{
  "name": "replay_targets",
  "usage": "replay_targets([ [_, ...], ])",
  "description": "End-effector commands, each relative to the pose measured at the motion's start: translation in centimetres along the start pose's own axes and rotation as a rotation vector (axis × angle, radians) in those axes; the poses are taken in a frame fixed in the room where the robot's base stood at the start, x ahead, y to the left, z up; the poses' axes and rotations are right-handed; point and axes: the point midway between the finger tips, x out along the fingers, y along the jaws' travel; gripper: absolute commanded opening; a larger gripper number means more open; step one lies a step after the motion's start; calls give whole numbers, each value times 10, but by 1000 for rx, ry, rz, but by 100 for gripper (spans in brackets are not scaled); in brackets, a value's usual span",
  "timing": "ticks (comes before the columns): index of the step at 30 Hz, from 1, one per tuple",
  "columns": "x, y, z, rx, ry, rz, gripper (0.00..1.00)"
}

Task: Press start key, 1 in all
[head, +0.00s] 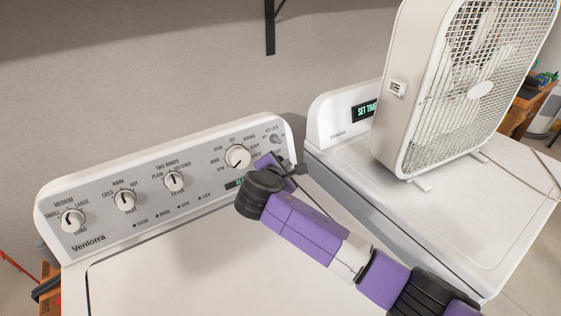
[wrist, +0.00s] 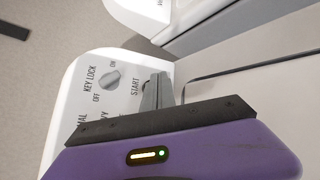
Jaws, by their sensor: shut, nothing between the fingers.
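The washer's control panel (head: 150,185) runs along the back of the left machine. In the wrist view the right end of this panel (wrist: 75,90) shows the word START, with the shut, empty fingers of my gripper (wrist: 157,90) right beside it. The start key itself is mostly or wholly hidden by the fingers, and I cannot tell whether they touch it. In the head view my gripper (head: 296,170) is at the panel's right end, and my arm covers that corner.
A key lock knob (wrist: 110,80) sits close to the fingers. Several dials, such as the cycle dial (head: 237,156), line the panel. A second machine (head: 450,215) stands to the right with a box fan (head: 440,85) on it. The washer lid (head: 200,270) is clear.

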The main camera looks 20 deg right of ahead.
Motion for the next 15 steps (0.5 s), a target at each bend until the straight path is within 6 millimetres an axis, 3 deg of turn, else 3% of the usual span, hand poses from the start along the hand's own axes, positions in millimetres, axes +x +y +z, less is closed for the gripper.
replay_targets([
  [15,6,5,-4,1,0,0,0],
])
